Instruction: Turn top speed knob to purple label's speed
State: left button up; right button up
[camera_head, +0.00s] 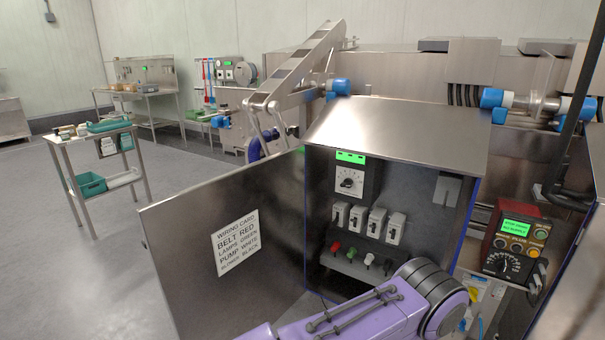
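A small knob on a white dial plate (349,182) sits at the top of the open steel cabinet (400,125), under a lit green display (351,157). A red control box (512,248) at the right carries a larger black dial (501,264) with pale marks, a green text screen (519,228) and several buttons. I cannot tell from the picture which dial is the top speed knob. No purple label can be made out; the dial marks are too small to read. A purple arm link of mine crosses the bottom, but neither gripper shows.
Several white switches (375,223) and coloured plugs (351,254) fill the cabinet below the dial. Its open door (225,290) bears a wiring card (237,243) and stands out to the left. A trolley (98,165) stands farther left on open floor.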

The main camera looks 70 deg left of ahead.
aim_at(348, 183)
jog(key=u, duration=1.65)
jog(key=k, duration=0.4)
jog(key=u, duration=0.5)
jog(key=i, duration=0.95)
jog(key=z, duration=0.35)
